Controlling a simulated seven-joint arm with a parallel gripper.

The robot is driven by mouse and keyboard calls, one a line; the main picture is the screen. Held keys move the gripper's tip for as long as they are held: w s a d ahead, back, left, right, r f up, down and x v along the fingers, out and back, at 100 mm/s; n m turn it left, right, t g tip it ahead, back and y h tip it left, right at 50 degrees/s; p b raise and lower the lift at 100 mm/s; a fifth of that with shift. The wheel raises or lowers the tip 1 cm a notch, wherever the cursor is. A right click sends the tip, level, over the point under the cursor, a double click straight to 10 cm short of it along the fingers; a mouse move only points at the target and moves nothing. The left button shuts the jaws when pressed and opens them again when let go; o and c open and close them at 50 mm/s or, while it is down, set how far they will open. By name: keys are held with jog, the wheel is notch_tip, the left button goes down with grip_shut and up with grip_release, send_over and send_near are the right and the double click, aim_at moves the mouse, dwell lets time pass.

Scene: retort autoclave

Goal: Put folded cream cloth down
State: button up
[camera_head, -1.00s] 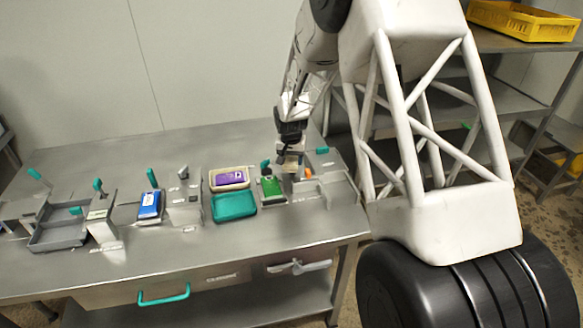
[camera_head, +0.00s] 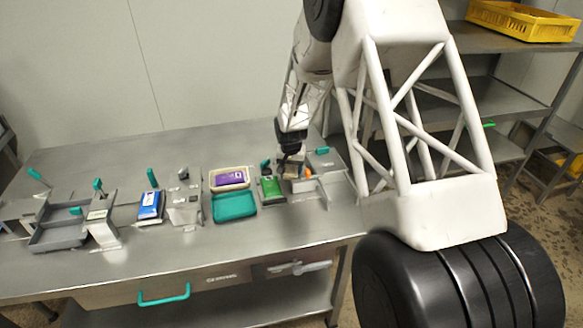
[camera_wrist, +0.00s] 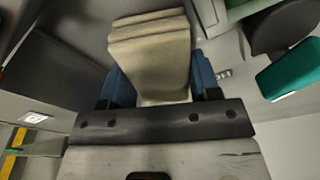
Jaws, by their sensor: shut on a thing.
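The folded cream cloth (camera_wrist: 152,62) is held in my gripper (camera_wrist: 160,88), between its two blue finger pads in the wrist view. The cloth's layered folds show at its far end, and a grey metal surface lies beyond it. In the head view my gripper (camera_head: 289,166) is low over the right end of the steel bench, just right of the green packet. The cloth is mostly hidden there. I cannot tell whether it touches the surface below.
A green packet (camera_head: 272,189), a tray with a purple packet (camera_head: 231,179), an empty teal tray (camera_head: 234,208) and a blue packet (camera_head: 150,206) stand to the left. Grey fixtures with teal handles (camera_head: 323,151) stand near the gripper. The front of the bench (camera_head: 150,262) is clear.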

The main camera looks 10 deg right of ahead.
aim_at(291, 169)
jog(key=shift+f, duration=0.2)
jog(key=o, duration=0.9)
jog(key=shift+r, duration=0.2)
notch_tip(291, 169, up, 12)
jog(key=s, duration=0.1)
jog(key=shift+s+a, duration=0.15)
jog(key=shift+a, duration=0.15)
dwell(0.4)
